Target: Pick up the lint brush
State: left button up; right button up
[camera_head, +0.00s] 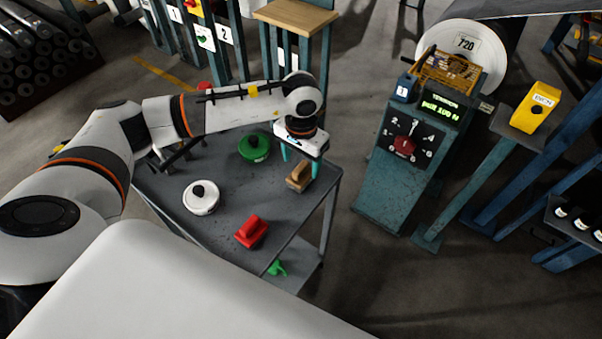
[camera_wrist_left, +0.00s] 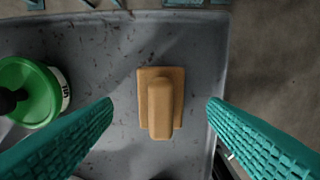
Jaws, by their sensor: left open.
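A tan wooden block with a raised handle, which looks like the lint brush (camera_head: 299,178), lies on the right part of the grey cart top (camera_head: 225,225). In the left wrist view the brush (camera_wrist_left: 161,104) lies centred, its handle running up and down the picture. My left gripper (camera_head: 300,160) is above the brush, pointing down. Its teal fingers are open and empty, one on each side of the brush in the wrist view, apart from it. My right gripper is not in view.
On the cart top are a green round container (camera_head: 254,147), a white round container (camera_head: 201,197) and a red block with a handle (camera_head: 251,231). A teal dial stand (camera_head: 392,185) stands right of the cart, with a floor gap between.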

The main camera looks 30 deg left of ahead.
aim_at(301, 166)
pick_arm(q)
notch_tip(301, 166, down, 5)
jog(key=shift+s+r+p, duration=0.1)
jog(key=shift+p, duration=0.4)
jog(key=c, duration=1.1)
